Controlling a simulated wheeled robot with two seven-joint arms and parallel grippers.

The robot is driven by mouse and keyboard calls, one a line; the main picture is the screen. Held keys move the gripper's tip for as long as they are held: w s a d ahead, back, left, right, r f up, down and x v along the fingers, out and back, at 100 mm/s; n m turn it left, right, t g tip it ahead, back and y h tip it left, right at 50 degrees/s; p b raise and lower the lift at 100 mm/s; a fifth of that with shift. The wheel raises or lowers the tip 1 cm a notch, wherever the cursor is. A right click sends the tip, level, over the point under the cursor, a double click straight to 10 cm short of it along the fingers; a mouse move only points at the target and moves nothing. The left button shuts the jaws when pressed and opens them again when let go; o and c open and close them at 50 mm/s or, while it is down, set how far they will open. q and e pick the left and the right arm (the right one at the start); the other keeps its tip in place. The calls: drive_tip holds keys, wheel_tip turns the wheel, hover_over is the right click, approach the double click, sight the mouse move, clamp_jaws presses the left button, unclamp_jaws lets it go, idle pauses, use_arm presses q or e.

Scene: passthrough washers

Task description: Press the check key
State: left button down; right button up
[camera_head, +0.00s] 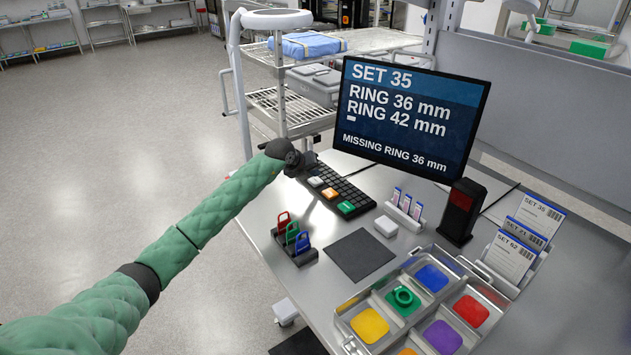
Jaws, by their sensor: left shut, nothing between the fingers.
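A black keypad (352,192) lies on the metal table in front of the monitor. It has a white key (315,181), an orange key (330,193) and a green key (347,207) along its near edge; their markings are too small to read, so I cannot tell which is the check key. My left gripper (303,168) is shut and empty at the keypad's far left end, close to the white key. I cannot tell if it touches the keypad. The monitor (412,112) reads SET 35, RING 36 mm, RING 42 mm, MISSING RING 36 mm. My right gripper is out of view.
A rack of red, green and blue tags (294,245), a dark mat (360,255) and a small white box (386,226) sit nearer. A black scanner-like device (461,211) and set cards (512,254) stand behind.

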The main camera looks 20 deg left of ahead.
sight(313, 182)
use_arm(q)
drive_tip(key=shift+r+p, duration=0.75)
drive_tip(key=shift+r, duration=1.75)
